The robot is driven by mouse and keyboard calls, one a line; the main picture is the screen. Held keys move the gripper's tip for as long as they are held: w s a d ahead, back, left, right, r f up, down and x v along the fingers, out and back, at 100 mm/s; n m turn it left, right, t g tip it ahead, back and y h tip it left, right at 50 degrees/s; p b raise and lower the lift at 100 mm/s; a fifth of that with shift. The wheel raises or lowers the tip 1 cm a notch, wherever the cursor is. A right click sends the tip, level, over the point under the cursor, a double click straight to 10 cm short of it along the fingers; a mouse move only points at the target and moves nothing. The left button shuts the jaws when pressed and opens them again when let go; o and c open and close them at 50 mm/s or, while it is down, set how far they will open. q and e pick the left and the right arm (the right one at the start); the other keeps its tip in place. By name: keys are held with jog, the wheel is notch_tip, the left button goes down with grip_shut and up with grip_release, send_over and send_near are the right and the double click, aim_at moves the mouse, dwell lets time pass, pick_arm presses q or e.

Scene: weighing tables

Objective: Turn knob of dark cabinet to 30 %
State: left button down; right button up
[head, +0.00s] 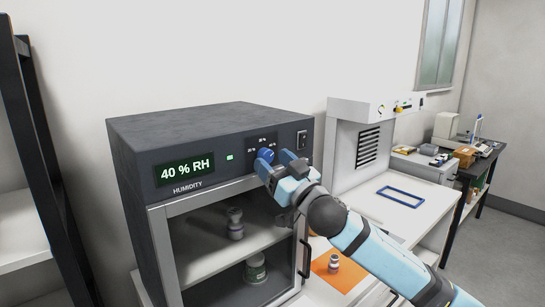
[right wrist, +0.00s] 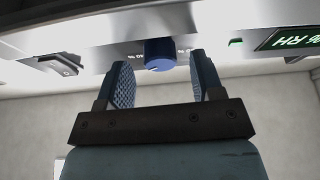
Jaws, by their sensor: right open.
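The dark cabinet (head: 180,132) stands on a table against the wall. Its green display (head: 184,172) reads 40 % RH, with HUMIDITY printed below. The blue knob (head: 265,155) is on the front panel, with small percent marks around it. My right gripper (head: 276,160) is at the knob, partly covering it in the head view. In the right wrist view the knob (right wrist: 160,54) sits between the two open fingers (right wrist: 160,80), with a gap on each side. The knob's exact pointer direction is too small to tell. My left gripper is not in view.
A rocker switch (head: 302,139) is right of the knob. Behind the cabinet's glass door are metal weights (head: 235,224) and a green-grey container (head: 255,270). A weight (head: 334,262) stands on an orange mat (head: 325,278) under my forearm. A dark shelf frame (head: 40,150) is at left.

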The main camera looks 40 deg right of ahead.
jog(key=shift+w+r, duration=0.1)
jog(key=shift+w, duration=0.25)
jog(key=shift+c, duration=0.4)
jog(key=c, duration=0.9)
jog(key=shift+o, duration=0.2)
